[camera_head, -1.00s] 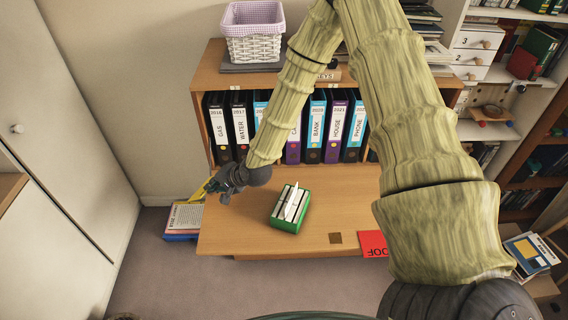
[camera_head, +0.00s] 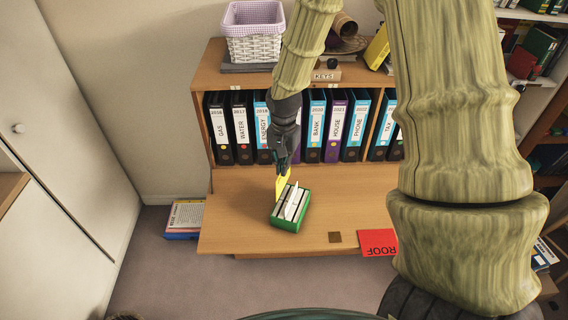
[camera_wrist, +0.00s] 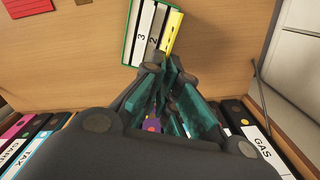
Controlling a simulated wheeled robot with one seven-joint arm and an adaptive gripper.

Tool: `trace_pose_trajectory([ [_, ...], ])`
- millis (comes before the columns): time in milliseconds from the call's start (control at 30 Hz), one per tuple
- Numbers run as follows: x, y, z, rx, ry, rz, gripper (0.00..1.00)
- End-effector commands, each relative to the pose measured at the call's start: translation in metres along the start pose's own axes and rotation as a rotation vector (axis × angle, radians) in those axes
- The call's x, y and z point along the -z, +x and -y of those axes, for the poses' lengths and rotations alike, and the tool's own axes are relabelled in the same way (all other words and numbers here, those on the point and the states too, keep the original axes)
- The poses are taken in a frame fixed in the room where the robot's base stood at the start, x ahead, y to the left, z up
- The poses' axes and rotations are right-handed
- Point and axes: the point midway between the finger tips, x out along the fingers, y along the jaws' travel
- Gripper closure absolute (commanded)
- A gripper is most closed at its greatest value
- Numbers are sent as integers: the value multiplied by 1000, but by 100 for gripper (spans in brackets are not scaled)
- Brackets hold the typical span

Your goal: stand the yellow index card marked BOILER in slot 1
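The yellow card (camera_head: 282,186) is in my gripper (camera_head: 283,170), upright at the back left edge of the green card box (camera_head: 290,225). In the wrist view, the yellow card (camera_wrist: 173,29) is just beyond my fingertips (camera_wrist: 166,66), beside the box's divider marked 2. Its BOILER marking cannot be read. The green box (camera_wrist: 127,46) shows white dividers, with 3 and 2 legible; the number 1 is not visible. I cannot tell whether the card's lower edge is inside the slot or above it.
A red ROOF card (camera_head: 378,242) and a small brown square (camera_head: 335,237) lie near the desk's front edge. A row of binders (camera_head: 314,125) stands behind my gripper. The desk (camera_head: 235,215) left of the box is clear.

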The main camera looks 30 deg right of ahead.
Motion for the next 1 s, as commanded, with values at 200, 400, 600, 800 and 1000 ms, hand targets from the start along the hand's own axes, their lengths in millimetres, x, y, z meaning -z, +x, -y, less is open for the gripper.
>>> trace_pose_trajectory([
  [200, 0, 9, -2, -5, 2, 0, 100],
  [400, 0, 24, -2, -4, 1, 0, 100],
  [600, 0, 40, -2, -3, 1, -1, 100],
  [800, 0, 53, -2, -3, 0, -1, 100],
  [1000, 0, 60, -2, -3, 1, -1, 100],
])
